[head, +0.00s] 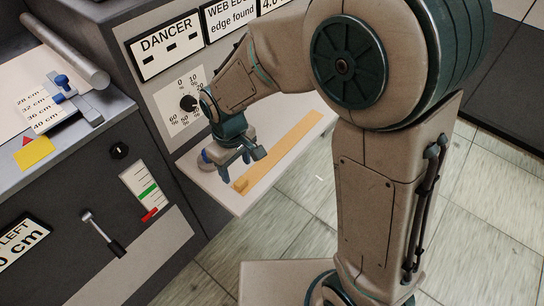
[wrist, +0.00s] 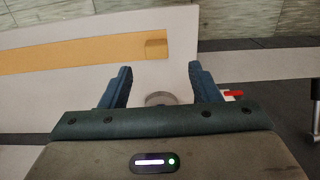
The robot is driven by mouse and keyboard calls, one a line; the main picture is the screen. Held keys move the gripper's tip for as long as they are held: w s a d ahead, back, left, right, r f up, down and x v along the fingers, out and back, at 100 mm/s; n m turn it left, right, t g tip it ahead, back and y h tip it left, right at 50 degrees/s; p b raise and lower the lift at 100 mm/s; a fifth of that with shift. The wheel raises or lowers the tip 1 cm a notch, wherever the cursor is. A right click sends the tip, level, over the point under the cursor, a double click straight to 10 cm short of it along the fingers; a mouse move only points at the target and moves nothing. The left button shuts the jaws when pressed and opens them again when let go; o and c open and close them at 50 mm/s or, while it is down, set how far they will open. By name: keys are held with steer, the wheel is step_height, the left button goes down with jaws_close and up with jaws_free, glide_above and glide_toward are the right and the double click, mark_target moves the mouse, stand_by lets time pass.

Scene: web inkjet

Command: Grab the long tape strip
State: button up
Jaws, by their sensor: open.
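The long tape strip (head: 285,147) is a flat orange-tan band lying along a white shelf (head: 228,197) on the machine's front. A small raised block of the same colour (head: 241,185) sits at its near end. In the wrist view the strip (wrist: 80,52) runs across the upper left, and its end block (wrist: 156,48) shows just beyond the fingers. My gripper (head: 238,168) is open and empty above the shelf, beside the strip's near end. In the wrist view its two blue fingers (wrist: 160,82) stand apart, with bare shelf and a round grey piece (wrist: 161,98) between them.
The machine panel behind carries a dial (head: 188,103) and a DANCER sign (head: 163,44). At left are a lever (head: 101,232), a blue-knobbed slider (head: 66,85) and a grey roller (head: 66,50). Tiled floor lies open beyond the shelf's front edge.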

mark_target(240, 182)
steer(key=f, duration=0.7)
steer(key=shift+w+d+f, duration=0.1)
steer(key=shift+w+f, duration=0.1)
steer(key=shift+f, duration=0.05)
steer(key=c, duration=1.1)
